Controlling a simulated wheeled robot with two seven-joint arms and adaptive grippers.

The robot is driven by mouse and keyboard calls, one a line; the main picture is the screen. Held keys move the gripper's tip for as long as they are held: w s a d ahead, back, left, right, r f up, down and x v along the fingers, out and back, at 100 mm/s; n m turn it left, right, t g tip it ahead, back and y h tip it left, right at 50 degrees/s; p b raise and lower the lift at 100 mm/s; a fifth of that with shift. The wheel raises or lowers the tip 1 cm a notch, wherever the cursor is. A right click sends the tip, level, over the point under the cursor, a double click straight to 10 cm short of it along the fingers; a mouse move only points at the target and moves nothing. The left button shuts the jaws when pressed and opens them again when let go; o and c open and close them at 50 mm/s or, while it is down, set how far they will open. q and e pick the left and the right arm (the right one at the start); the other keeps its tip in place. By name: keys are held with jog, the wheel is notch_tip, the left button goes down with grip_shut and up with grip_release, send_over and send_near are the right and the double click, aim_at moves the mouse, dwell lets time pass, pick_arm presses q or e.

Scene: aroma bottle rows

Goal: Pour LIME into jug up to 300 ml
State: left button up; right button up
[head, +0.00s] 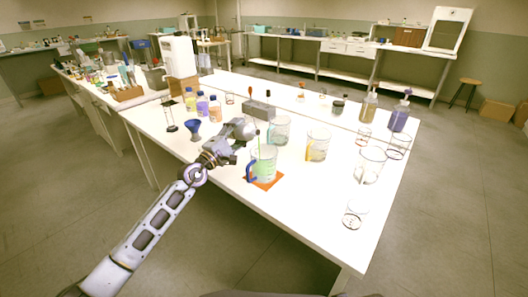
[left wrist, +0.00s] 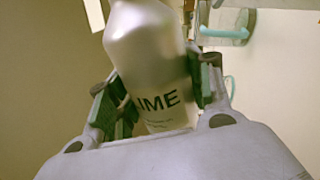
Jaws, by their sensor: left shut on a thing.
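My left gripper (head: 243,130) is shut on the LIME bottle, just up and left of the jug. In the left wrist view the LIME bottle (left wrist: 150,70) is pale grey with the letters "IME" showing, tilted between the green-padded fingers of the left gripper (left wrist: 155,95). The jug (head: 266,162) is clear with a blue handle and looks pale green inside; its liquid level is too small to read. It stands upright on an orange mat (head: 276,181). A thin green line shows above the jug; I cannot tell if it is liquid. My right gripper is not in view.
A blue funnel (head: 193,129) and several colored bottles (head: 202,106) stand to the left. A grey block (head: 259,110) is behind. A glass beaker (head: 280,130), a yellow-handled jug (head: 317,147) and a large beaker (head: 371,165) stand right.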

pick_arm(q)
jog(key=shift+s+d+r+m, duration=0.3)
jog(key=shift+r+m, duration=0.25)
jog(key=shift+m, duration=0.25)
dwell(3.1)
jog(key=shift+h, duration=0.4)
dwell(3.7)
